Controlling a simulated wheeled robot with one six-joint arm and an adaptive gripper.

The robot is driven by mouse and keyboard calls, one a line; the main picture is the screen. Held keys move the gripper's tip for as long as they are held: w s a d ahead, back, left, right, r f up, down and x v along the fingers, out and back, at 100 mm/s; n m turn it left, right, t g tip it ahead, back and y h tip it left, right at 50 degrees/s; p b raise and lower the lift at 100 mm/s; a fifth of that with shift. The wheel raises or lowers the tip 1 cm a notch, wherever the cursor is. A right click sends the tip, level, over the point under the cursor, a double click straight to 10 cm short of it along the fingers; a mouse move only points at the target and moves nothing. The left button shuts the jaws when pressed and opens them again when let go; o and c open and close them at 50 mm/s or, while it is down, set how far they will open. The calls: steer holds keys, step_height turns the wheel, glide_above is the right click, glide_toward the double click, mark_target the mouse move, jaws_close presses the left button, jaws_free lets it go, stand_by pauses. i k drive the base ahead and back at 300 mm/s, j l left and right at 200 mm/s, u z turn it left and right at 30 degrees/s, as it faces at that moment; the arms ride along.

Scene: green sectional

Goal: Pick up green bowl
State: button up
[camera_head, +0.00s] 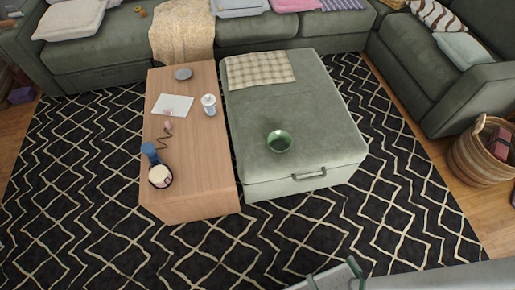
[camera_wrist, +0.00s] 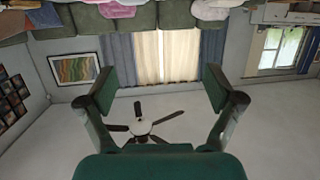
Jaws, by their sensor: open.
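The green bowl (camera_head: 279,141) sits upright on the green ottoman (camera_head: 315,97), near its front edge. My gripper (camera_wrist: 160,88) is open and empty in the wrist view, its two fingers spread wide. The wrist view looks across the room toward curtains and the ceiling, and the bowl is not in it. In the head view, a part of my arm shows at the bottom edge, well apart from the bowl, with the patterned rug between them.
A wooden coffee table (camera_head: 205,150) with several small items stands left of the ottoman. A checked cloth (camera_head: 260,69) lies on the ottoman's back left. A wicker basket (camera_head: 478,160) stands at right. The rug (camera_head: 260,235) in front is clear.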

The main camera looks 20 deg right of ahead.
mark_target(279, 141)
steer(key=z, duration=0.3)
steer(key=i+j+z, duration=0.1)
steer(key=j, duration=0.3)
steer(key=i+j+z, duration=0.1)
steer(key=j, duration=0.3)
steer(key=i+j+z, duration=0.1)
steer(key=i+j, duration=0.15)
steer(key=j, duration=0.2)
steer(key=i+j+z, duration=0.1)
steer(key=j, duration=0.35)
steer(key=i+j+z, duration=0.15)
steer(key=j, duration=0.3)
steer(key=j+z, duration=0.1)
steer(key=j, duration=0.35)
steer(key=i, duration=0.05)
